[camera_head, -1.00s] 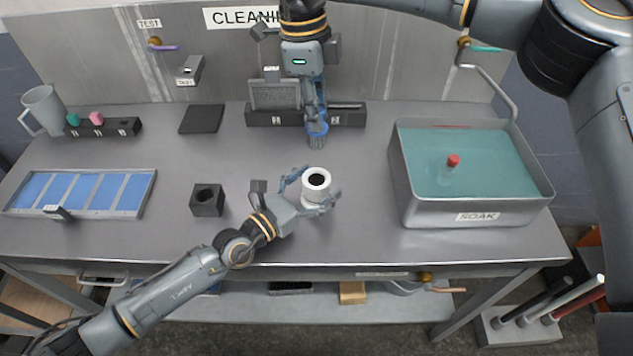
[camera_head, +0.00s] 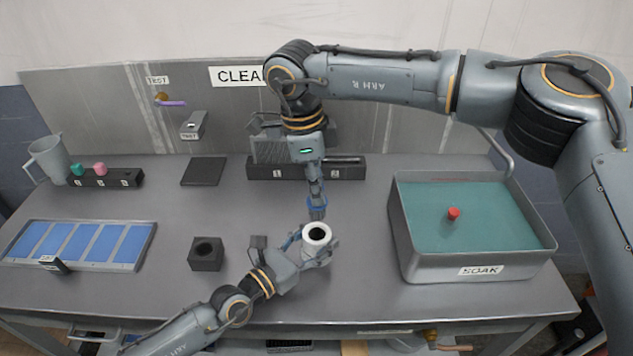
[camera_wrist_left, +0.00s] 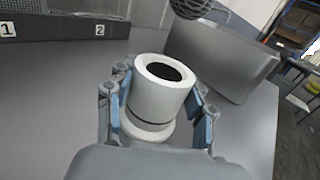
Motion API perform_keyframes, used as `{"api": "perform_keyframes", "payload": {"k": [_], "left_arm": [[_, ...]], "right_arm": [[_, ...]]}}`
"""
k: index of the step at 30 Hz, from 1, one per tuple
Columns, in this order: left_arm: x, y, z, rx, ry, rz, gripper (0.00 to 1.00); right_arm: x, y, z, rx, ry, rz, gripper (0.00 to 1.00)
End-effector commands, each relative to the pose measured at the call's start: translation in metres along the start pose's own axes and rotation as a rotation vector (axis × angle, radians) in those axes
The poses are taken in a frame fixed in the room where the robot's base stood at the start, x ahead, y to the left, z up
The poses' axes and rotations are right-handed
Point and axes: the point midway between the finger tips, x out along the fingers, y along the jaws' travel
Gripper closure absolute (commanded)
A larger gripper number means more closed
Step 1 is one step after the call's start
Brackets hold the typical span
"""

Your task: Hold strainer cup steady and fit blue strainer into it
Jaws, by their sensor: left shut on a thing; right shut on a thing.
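The white strainer cup (camera_head: 317,235) has a dark round opening and stands upright between the fingers of my left gripper (camera_head: 314,248), which is shut on it. In the left wrist view the cup (camera_wrist_left: 158,100) sits between blue finger pads. My right gripper (camera_head: 316,192) points down and is shut on the blue strainer (camera_head: 317,204). Its blue rim is at the fingers and its grey mesh hangs below, close behind and above the cup. In the left wrist view the rounded strainer mesh (camera_wrist_left: 190,8) shows at the top edge, apart from the cup; its rim is out of frame.
The soak basin (camera_head: 398,240) with teal liquid and a red-capped item (camera_head: 453,213) stands to the right. A black block with a hole (camera_head: 206,262) stands left of my left gripper. A black numbered rack (camera_head: 262,170) is behind. The table between block and blue-panelled tray (camera_head: 130,266) is clear.

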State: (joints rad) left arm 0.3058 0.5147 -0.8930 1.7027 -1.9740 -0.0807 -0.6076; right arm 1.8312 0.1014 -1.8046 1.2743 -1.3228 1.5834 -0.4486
Motion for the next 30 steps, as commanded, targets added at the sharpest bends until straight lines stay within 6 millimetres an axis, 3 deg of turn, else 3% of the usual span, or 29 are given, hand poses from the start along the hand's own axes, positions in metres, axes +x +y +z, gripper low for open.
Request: {"api": "perform_keyframes", "payload": {"k": [22, 30], "left_arm": [[0.0, 0.0, 0.0, 0.0, 0.0, 0.0, 0.83], [0.0, 0.0, 0.0, 0.0, 0.001, 0.0, 0.83]], "right_arm": [[0.038, 0.0, 0.005, 0.003, 0.0, 0.002, 1.0], [0.037, 0.001, 0.005, 0.003, -0.001, 0.001, 1.0]]}}
